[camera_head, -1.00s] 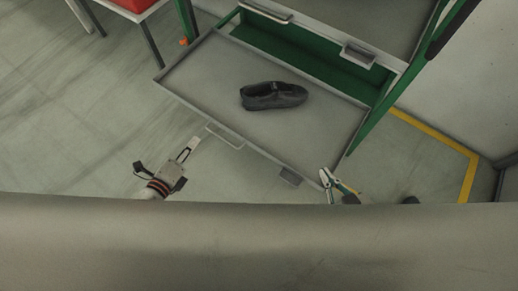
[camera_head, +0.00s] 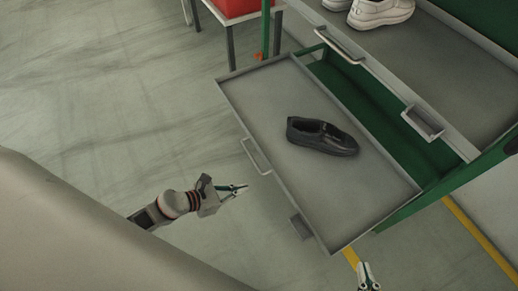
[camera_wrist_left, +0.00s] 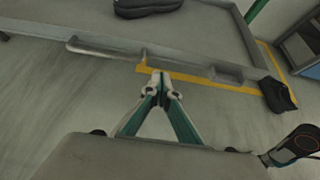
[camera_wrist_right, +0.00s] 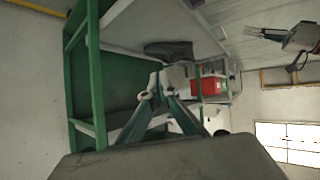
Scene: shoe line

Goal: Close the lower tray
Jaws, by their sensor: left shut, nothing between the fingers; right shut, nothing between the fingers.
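The lower tray (camera_head: 262,103) is pulled out from the green-framed rack and holds one black shoe (camera_head: 321,137). Its front has a bar handle (camera_head: 257,157) and a grey label holder (camera_head: 300,226). My left gripper (camera_head: 243,187) is shut and empty, in front of the tray front, just below the handle in the picture and apart from it. In the left wrist view its fingertips (camera_wrist_left: 160,76) point toward the tray front. My right gripper (camera_head: 370,284) is shut and empty near the tray's front right corner. The right wrist view shows its fingertips (camera_wrist_right: 157,80) together.
Above the lower tray is an upper tray (camera_head: 440,75) with white shoes (camera_head: 380,12) on it. A red box (camera_head: 236,7) stands on a small table at the back left. The floor left of the tray is clear. A yellow line (camera_head: 478,238) runs along the floor at right.

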